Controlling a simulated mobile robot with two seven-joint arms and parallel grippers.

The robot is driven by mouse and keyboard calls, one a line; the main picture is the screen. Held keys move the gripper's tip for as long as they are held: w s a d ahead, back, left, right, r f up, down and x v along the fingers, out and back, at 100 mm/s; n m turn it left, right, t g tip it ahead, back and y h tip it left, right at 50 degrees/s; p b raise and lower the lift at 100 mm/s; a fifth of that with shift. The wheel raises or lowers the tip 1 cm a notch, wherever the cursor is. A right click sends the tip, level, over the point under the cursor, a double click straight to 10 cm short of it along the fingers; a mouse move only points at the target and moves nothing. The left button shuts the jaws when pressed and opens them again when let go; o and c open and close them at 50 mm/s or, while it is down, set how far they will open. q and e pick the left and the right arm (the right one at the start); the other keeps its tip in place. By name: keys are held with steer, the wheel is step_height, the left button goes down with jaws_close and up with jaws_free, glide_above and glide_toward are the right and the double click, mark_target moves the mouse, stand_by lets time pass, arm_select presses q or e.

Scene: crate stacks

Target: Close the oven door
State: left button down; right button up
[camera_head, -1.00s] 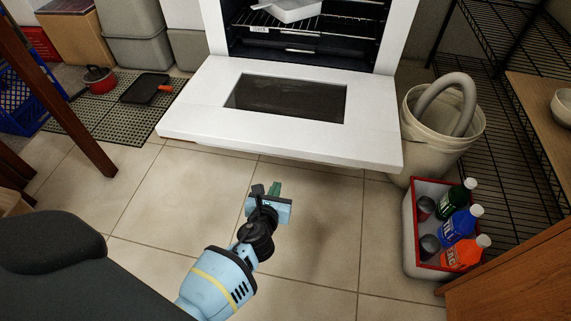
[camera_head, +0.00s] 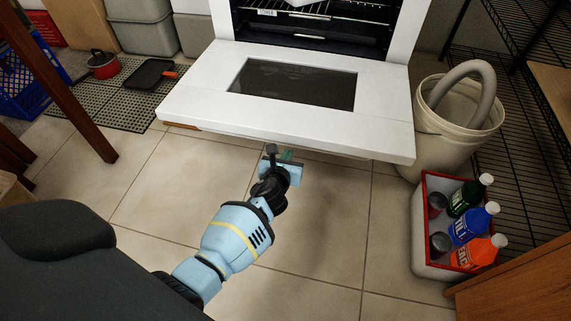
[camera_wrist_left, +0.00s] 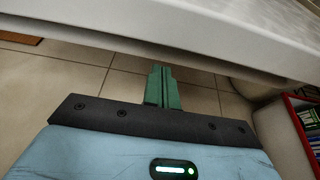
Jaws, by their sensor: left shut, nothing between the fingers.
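The white oven door (camera_head: 200,99) hangs open, lying nearly flat in front of the oven (camera_head: 398,30), with a dark glass window in its inner face. In the left wrist view the door's edge (camera_wrist_left: 190,38) spans the top of the picture. My left gripper (camera_head: 285,155) is just in front of and below the door's front edge. Its green fingers (camera_wrist_left: 162,86) are shut and empty, reaching toward the underside of the door. Whether they touch the door I cannot tell. My right gripper is not in view.
A beige bucket (camera_head: 420,132) with a grey hose stands right of the door. A red and white crate (camera_head: 422,240) of bottles is in front of it. A table leg (camera_head: 72,95), a mat with a red pot (camera_head: 103,64) and a black pan (camera_head: 152,74) are left. The tiled floor ahead is clear.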

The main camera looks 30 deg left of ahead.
arm_select(q)
steer(key=shift+r+p, duration=0.4)
steer(key=shift+r, duration=1)
steer(key=shift+r, duration=0.15)
